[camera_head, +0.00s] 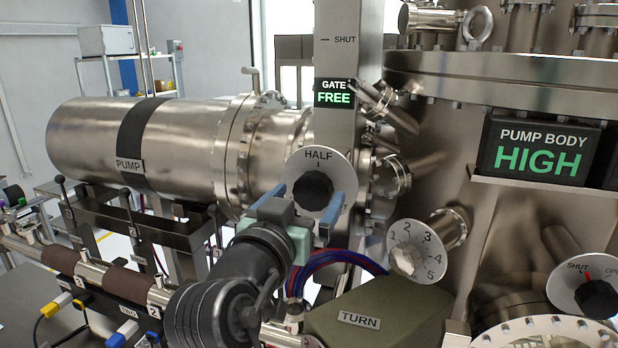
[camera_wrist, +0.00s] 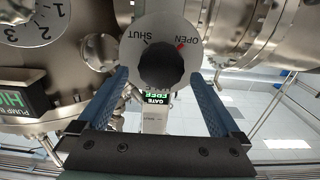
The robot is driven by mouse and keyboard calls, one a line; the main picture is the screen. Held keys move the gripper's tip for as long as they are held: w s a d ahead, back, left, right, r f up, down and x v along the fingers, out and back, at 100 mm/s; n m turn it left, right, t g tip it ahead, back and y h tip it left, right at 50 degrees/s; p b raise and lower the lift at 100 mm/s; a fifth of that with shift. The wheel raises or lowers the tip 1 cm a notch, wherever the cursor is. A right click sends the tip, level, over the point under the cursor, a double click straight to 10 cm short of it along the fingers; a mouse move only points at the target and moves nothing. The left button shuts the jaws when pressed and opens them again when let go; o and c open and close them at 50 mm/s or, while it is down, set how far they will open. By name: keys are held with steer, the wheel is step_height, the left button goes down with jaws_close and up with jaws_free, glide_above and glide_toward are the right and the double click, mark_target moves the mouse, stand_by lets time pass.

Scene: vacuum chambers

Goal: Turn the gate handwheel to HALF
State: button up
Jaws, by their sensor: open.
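The gate handwheel is a black round knob (camera_head: 313,191) on a pale round dial (camera_head: 338,166). HALF and a tick show at the dial's top in the head view. In the wrist view, which is upside down, the knob (camera_wrist: 161,66) shows with SHUT and OPEN on the dial, and a red mark lies beside OPEN. My gripper (camera_head: 309,192) is open, its blue fingers on either side of the knob. Gaps show between the fingers and the knob in the wrist view (camera_wrist: 160,76). The dial's lower part is hidden in the head view. The GATE sign (camera_head: 333,93) reads FREE.
A steel pump cylinder (camera_head: 190,150) is at left. Another SHUT/OPEN knob (camera_head: 597,299) is at far right. The PUMP BODY sign (camera_head: 538,152) reads HIGH.

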mark_target(313, 191)
steer(key=shift+x, duration=1.15)
steer(key=c, duration=1.3)
